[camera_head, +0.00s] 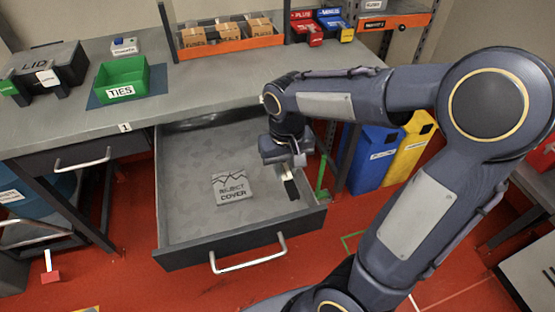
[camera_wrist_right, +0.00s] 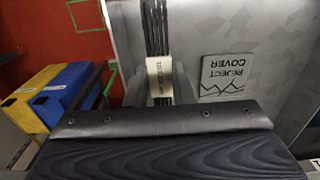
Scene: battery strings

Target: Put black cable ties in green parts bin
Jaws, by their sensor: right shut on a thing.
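The black cable ties (camera_head: 291,188) are a thin bundle with a cream label band, inside the open drawer (camera_head: 180,232) near its right side. In the right wrist view the black cable ties (camera_wrist_right: 155,30) stick out past the cream band. My right gripper (camera_head: 287,168) points down into the drawer and is shut on the bundle around the band. I cannot tell whether the bundle touches the drawer floor. The green parts bin (camera_head: 112,92), labelled TIES, stands on a blue mat at the left of the bench top and looks empty. My left gripper is not in view.
A grey reject cover plate (camera_head: 232,187) lies in the drawer left of my gripper. A black lidded case (camera_head: 70,65) stands left of the bin. An orange-edged shelf (camera_head: 232,47) holds small boxes at the back. Blue (camera_head: 376,155) and yellow (camera_head: 407,150) bins stand right of the drawer.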

